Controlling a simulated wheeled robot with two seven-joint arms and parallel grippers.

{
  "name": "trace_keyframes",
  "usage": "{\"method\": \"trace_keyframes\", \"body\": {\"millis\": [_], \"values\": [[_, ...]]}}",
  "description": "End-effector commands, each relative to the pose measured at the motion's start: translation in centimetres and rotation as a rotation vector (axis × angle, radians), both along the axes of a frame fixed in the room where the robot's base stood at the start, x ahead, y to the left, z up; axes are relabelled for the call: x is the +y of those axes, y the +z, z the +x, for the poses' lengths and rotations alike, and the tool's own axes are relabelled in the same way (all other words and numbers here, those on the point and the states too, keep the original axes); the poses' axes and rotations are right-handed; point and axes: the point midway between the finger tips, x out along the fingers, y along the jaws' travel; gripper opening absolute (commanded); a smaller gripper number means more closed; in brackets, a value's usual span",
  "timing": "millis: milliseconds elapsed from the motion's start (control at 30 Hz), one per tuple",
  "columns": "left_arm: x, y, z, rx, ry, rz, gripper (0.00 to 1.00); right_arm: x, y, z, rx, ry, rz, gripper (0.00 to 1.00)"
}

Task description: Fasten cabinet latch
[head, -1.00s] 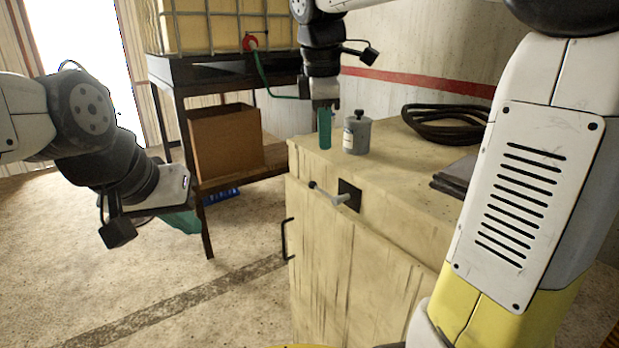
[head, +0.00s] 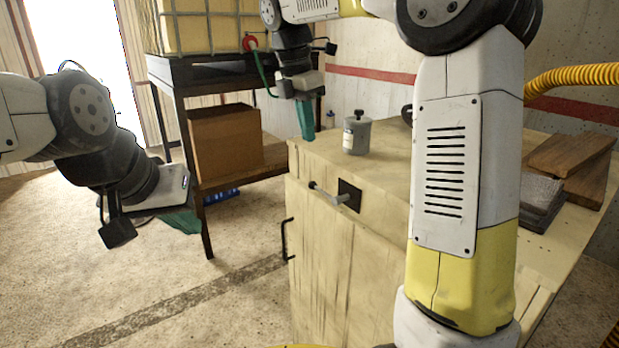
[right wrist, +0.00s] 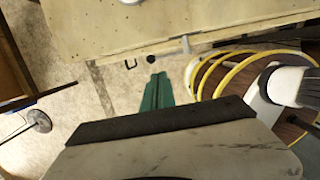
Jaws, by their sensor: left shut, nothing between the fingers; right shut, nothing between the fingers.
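The wooden cabinet (head: 325,258) stands in the middle of the head view. Its latch is a black plate (head: 349,195) with a grey lever (head: 325,190) sticking out to the left, near the top of the door. A grey latch part (right wrist: 186,44) also shows at the cabinet edge in the right wrist view. My right gripper (head: 305,120) has teal fingers, shut and empty, pointing down by the cabinet's far left top corner, apart from the latch. Its fingers (right wrist: 157,92) also show in the right wrist view. My left gripper (head: 183,221) is shut and empty, left of the cabinet.
A grey canister (head: 356,135) stands on the cabinet top. Brown planks (head: 570,160) and dark pads (head: 540,194) lie at the right. A black door handle (head: 287,240) juts from the front. A rack with a cardboard box (head: 225,140) stands behind.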

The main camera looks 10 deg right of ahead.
Motion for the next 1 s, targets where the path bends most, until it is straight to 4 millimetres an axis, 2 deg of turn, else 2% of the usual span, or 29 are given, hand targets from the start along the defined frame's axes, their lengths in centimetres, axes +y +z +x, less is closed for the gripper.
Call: {"method": "trace_keyframes", "body": {"millis": [400,600,800,1000], "values": [[0.0,0.0,0.0,0.000,0.000,0.000,0.00,-1.5,-8.4,0.7,0.006,-0.001,-0.002,0.00],[0.0,0.0,0.0,0.000,0.000,0.000,0.00,-2.1,-11.5,1.0,0.004,-0.003,-0.001,0.00],[0.0,0.0,0.0,0.000,0.000,0.000,0.00,-2.3,-12.7,1.1,0.002,-0.001,0.000,0.00],[0.0,0.0,0.0,0.000,0.000,0.000,0.00,-2.3,-12.8,1.2,0.001,-0.001,0.000,0.00]]}}
